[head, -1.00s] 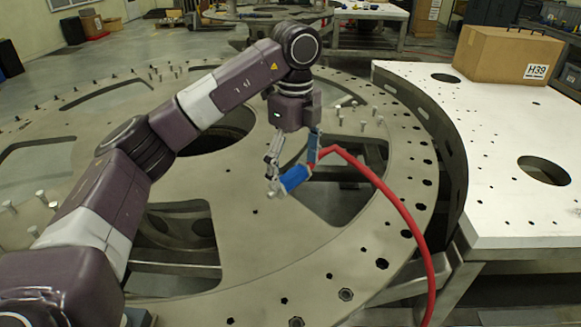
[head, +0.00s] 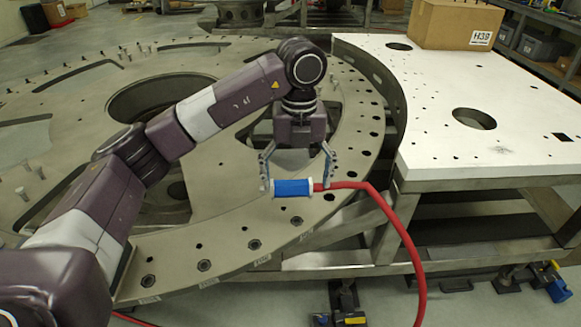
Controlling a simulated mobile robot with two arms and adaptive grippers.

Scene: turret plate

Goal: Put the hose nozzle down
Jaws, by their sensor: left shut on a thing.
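The hose nozzle (head: 293,188) is a blue cylinder with pale ends, lying level across the picture. A red hose (head: 388,213) runs from its right end. My left gripper (head: 296,185) points down and is shut on the nozzle, one finger at each end. The nozzle is over the outer ring of the big round turret plate (head: 225,240), close to its front right rim. I cannot tell whether it touches the plate. My right gripper is not in view.
A white-topped table (head: 430,145) with holes stands at the right, with a cardboard box (head: 456,24) marked H39 on it. The plate has large cut-outs and several small bolts. The hose hangs past the plate's rim towards the floor.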

